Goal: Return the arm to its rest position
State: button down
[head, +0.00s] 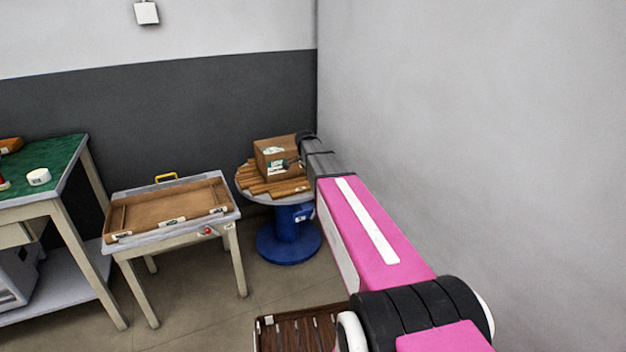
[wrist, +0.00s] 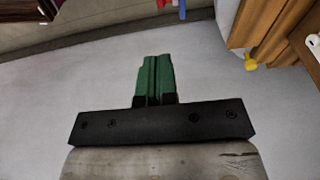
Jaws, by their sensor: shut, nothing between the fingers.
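My arm (head: 372,225), pink with a white stripe, reaches from the lower right toward the round blue-based table. Its dark far end is beside the cardboard box. In the wrist view my gripper (wrist: 154,64) shows two green fingers pressed together with nothing between them. Beyond the fingers lies a plain pale grey surface. In the head view I cannot clearly make out the fingers against the box.
The cardboard box (head: 270,148) sits on wooden slats on the round table (head: 287,238). Left of it, a small table (head: 238,216) bears a shallow wooden tray (head: 120,216). A green-topped workbench (head: 62,160) stands far left. A bare wall (head: 480,130) is at right.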

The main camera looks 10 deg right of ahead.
jog(key=shift+s, duration=0.1)
jog(key=s+a+f+n+y, duration=0.1)
jog(key=s+f+n, duration=0.3)
jog(key=s, duration=0.6)
jog(key=s+a+f+n, duration=0.1)
jog(key=s+f+n, duration=0.2)
jog(key=s+n, duration=0.55)
jog(key=s+a+f+n+y, duration=0.1)
jog(key=s+a+f+n, duration=0.15)
jog(key=s, duration=0.95)
jog(key=w+d+r+n+t, duration=0.1)
jog(key=w+d+r, duration=0.15)
jog(key=w, duration=0.65)
jog(key=w+d+r+n+t, duration=0.1)
jog(key=w+d+r, duration=0.15)
jog(key=w, duration=0.75)
jog(key=w+d+r+n+t, duration=0.1)
jog(key=w+d+r, duration=0.15)
jog(key=w, duration=0.65)
jog(key=x, duration=0.8)
jog(key=s+x, duration=0.1)
jog(key=x, duration=0.3)
jog(key=shift+w+a+f, duration=0.1)
jog(key=shift+a+f, duration=0.1)
jog(key=shift+f, duration=0.15)
jog(key=shift+d+f, duration=0.15)
jog(key=shift+f, duration=0.35)
